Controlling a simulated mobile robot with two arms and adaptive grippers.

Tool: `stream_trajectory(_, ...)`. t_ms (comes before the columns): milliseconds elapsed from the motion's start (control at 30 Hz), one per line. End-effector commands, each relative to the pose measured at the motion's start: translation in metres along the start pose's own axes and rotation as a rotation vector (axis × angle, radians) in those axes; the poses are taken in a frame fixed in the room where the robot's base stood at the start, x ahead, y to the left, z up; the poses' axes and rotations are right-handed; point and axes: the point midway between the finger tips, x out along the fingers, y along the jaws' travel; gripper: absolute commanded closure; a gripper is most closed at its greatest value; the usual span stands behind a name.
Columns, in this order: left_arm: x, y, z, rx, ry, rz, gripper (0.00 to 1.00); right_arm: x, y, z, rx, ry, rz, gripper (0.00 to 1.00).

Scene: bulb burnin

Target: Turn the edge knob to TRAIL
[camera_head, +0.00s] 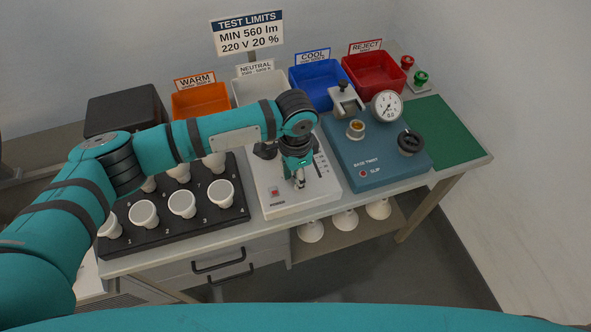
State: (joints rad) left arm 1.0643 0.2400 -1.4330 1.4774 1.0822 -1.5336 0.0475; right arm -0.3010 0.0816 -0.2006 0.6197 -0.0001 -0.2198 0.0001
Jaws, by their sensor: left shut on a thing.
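A white control unit (277,202) with a red switch (275,191) at its front left stands in the middle of the bench. My left gripper (299,181) points down over the front middle of this unit and is shut on a small knob there, which I take as the edge knob. The fingers and wrist hide most of the knob, so its pointer and the TRAIL mark cannot be read. My right gripper is not in view.
A black rack (172,226) with several white bulbs stands left of the unit. A blue twist tester (365,176) with gauge (387,106) and black knob (410,142) stands right. Orange (201,101), white, blue (319,80) and red (375,73) bins line the back. A green mat (443,132) is clear.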

Motion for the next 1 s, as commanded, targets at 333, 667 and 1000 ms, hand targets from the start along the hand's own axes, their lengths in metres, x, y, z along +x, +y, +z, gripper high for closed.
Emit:
stream_trajectory(333, -0.004, -0.001, 0.000, 0.326, 0.001, -0.001, 1.00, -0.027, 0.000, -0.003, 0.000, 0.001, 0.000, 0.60)
stream_trajectory(667, -0.003, -0.001, -0.001, 0.588, 0.002, -0.003, 1.00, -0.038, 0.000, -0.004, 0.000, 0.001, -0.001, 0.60)
stream_trajectory(1000, -0.002, -0.002, -0.001, 0.732, 0.002, -0.005, 1.00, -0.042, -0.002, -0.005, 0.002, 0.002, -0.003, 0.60)
